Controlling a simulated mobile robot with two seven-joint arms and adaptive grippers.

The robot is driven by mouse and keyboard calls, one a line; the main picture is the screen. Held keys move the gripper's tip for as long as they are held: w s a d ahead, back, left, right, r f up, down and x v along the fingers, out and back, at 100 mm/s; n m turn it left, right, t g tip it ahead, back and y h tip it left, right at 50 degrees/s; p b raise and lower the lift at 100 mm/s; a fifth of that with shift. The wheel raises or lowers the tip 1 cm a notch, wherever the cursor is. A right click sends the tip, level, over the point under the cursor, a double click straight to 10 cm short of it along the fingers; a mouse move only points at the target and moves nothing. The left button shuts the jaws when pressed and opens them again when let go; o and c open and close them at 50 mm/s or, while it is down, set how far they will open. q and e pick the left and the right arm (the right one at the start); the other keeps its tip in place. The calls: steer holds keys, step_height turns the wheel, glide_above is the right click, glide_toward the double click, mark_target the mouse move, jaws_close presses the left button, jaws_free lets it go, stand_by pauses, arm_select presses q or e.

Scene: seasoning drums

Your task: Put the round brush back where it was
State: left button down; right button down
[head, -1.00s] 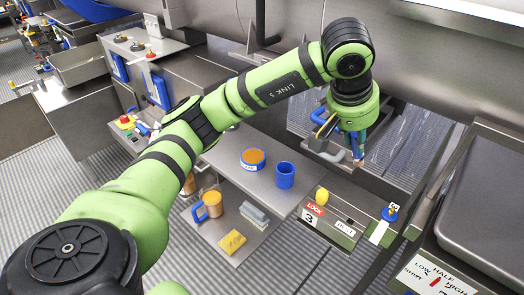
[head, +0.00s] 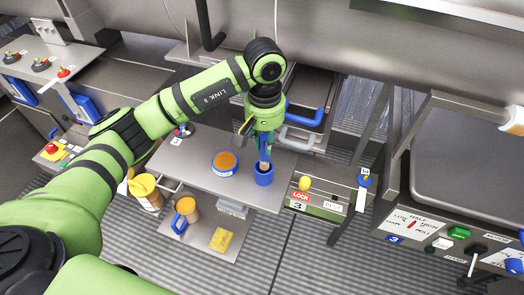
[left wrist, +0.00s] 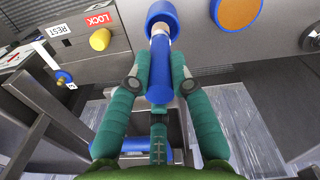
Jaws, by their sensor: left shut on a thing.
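The round brush has a blue handle (left wrist: 160,80) and a pale lower end, seen in the left wrist view. My left gripper (head: 264,148) is shut on the handle, with one teal finger on each side in the left wrist view (left wrist: 160,82). The brush (head: 264,161) points down at the mouth of a blue cup (head: 264,177) on the grey shelf (head: 190,166). The cup shows at the top of the left wrist view (left wrist: 162,10). The brush tip is at or just inside the cup's mouth; how deep I cannot tell. My right gripper is out of view.
A blue-rimmed round tub (head: 224,162) with orange contents stands left of the cup. A lower shelf holds a blue-handled mug (head: 187,209) and a yellow sponge (head: 221,240). A LOCK panel with a yellow knob (head: 305,183) is close to the cup's right.

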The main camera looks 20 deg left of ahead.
mark_target(264, 154)
arm_select(q)
step_height(264, 154, down, 4)
steer(key=shift+a+f+p, duration=0.1)
steer(key=shift+p, duration=0.7)
steer(key=shift+f, duration=0.35)
steer(key=shift+f, duration=0.1)
steer(key=c, duration=1.1)
jaws_free()
